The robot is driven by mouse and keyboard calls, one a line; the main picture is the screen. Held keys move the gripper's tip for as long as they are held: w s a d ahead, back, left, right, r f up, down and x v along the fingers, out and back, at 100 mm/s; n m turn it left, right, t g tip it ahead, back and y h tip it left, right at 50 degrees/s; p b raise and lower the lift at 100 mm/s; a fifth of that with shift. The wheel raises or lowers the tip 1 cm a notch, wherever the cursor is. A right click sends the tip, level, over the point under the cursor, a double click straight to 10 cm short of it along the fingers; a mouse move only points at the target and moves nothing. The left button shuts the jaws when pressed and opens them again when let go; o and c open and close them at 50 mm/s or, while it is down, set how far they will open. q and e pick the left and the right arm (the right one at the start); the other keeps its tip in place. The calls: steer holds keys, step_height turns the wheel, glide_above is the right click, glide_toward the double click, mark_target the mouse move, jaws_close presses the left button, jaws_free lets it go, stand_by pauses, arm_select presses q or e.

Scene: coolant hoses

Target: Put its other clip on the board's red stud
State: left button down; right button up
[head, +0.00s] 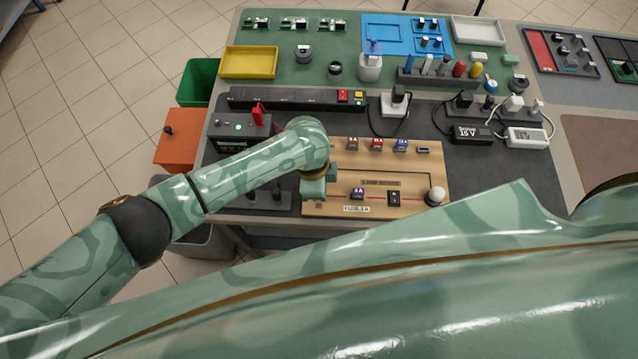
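The wooden board (420,165) lies at the front of the dark mat, with several small coloured blocks along its back edge, one of them red (377,144). I cannot make out a red stud on it; its left part is covered by my arm. My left gripper (316,188) points down over the board's left side; the wrist hides its fingertips and anything between them. A red clip-like piece (258,114) stands on the dark box (232,128) left of the board. My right gripper is out of view.
A black power strip (295,98) runs behind the board. A white knob (435,196) stands at the board's right end. Black adapters (471,134) and cables lie to the right. A yellow tray (249,62) and a blue tray (383,33) are farther back.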

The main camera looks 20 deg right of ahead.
arm_select(q)
steer(key=shift+f, duration=0.3)
stand_by(0.5)
steer(key=c, duration=1)
jaws_free()
steer(key=r+p, duration=0.9)
steer(key=p, duration=0.1)
steer(key=shift+w+a+r, duration=0.1)
steer(key=shift+a, duration=0.3)
